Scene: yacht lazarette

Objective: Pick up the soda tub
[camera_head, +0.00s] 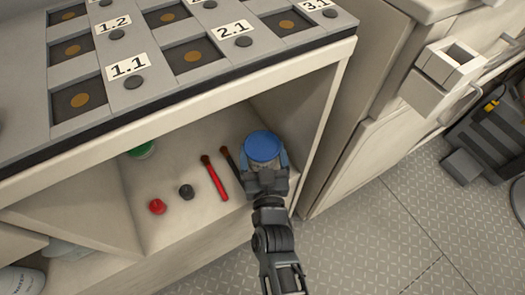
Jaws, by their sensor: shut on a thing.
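A tub with a blue lid (263,147), which I take to be the soda tub, is at the right end of the open shelf, below the numbered top. My gripper (267,170) is shut on it, with a finger at each side of the tub. The tub looks upright. Its lower body is mostly hidden by my gripper, and I cannot tell whether its base touches the shelf.
Two brushes, one with a red handle (214,177) and one dark (230,160), lie just left of the tub. A red knob (157,206), a black knob (186,191) and a green-lidded item (142,149) are farther left. The cabinet's right side panel (315,130) stands close by.

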